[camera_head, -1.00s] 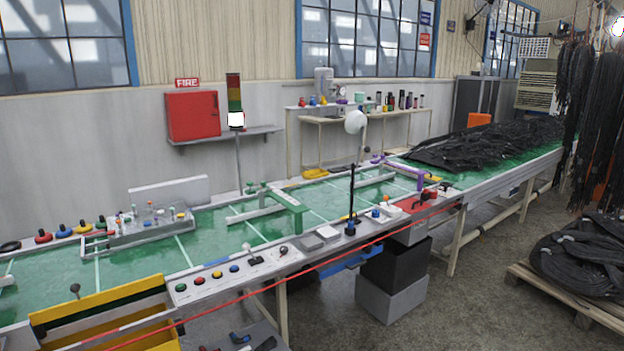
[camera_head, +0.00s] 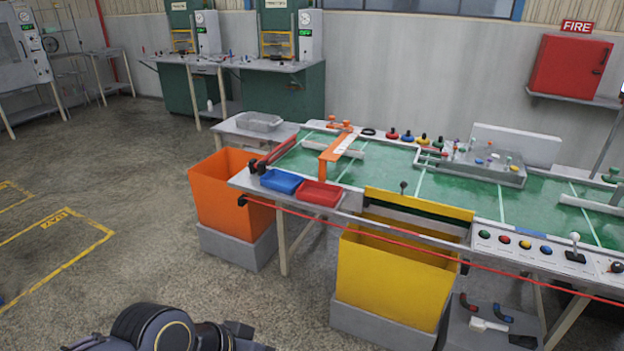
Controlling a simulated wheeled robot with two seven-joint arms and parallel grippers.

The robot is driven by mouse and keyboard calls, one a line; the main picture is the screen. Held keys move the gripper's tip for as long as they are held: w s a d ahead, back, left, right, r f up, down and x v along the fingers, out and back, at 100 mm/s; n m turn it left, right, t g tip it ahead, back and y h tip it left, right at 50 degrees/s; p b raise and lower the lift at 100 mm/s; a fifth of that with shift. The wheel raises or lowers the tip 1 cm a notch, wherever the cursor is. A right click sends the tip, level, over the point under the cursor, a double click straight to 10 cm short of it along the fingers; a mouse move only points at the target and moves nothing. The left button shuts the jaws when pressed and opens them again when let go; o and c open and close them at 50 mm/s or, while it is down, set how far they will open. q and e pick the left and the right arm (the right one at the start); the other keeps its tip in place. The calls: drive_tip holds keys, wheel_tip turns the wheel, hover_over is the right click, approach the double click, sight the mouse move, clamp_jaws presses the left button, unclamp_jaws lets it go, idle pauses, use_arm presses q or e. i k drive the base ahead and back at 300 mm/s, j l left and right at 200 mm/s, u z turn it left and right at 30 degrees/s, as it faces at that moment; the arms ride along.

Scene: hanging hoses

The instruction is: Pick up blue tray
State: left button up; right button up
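The blue tray (camera_head: 281,181) is a small shallow tray at the left front corner of the green-topped table (camera_head: 400,188). A red tray (camera_head: 320,193) of similar size sits right beside it on its right. Part of my own arm shows at the bottom left of the picture, well below and apart from the table. No gripper fingers can be seen, so neither gripper's opening can be judged.
An orange bin (camera_head: 225,200) stands on a grey block left of the table. A yellow bin (camera_head: 395,275) stands at the table's front. A red cord (camera_head: 370,233) runs along the front edge. The floor at left is clear, with yellow markings (camera_head: 60,225).

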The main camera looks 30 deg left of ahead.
sight(280, 181)
drive_tip(key=i+j, duration=0.2)
drive_tip(key=j, duration=0.15)
drive_tip(key=i+j+z, duration=0.1)
drive_tip(key=j, duration=0.3)
drive_tip(key=i+j, duration=0.25)
drive_tip(key=i+j+z, duration=0.1)
drive_tip(key=j, duration=0.4)
drive_tip(key=i+j, duration=0.25)
drive_tip(key=j, duration=0.15)
drive_tip(key=i+j+z, duration=0.1)
drive_tip(key=j, duration=0.3)
drive_tip(key=i+j+z, duration=0.1)
drive_tip(key=j, duration=0.6)
drive_tip(key=i+j+z, duration=0.1)
drive_tip(key=j, duration=0.65)
drive_tip(key=i+j, duration=0.25)
drive_tip(key=j, duration=0.45)
drive_tip(key=i+j+z, duration=0.15)
drive_tip(key=j, duration=0.6)
drive_tip(key=j+z, duration=0.1)
drive_tip(key=j, duration=0.6)
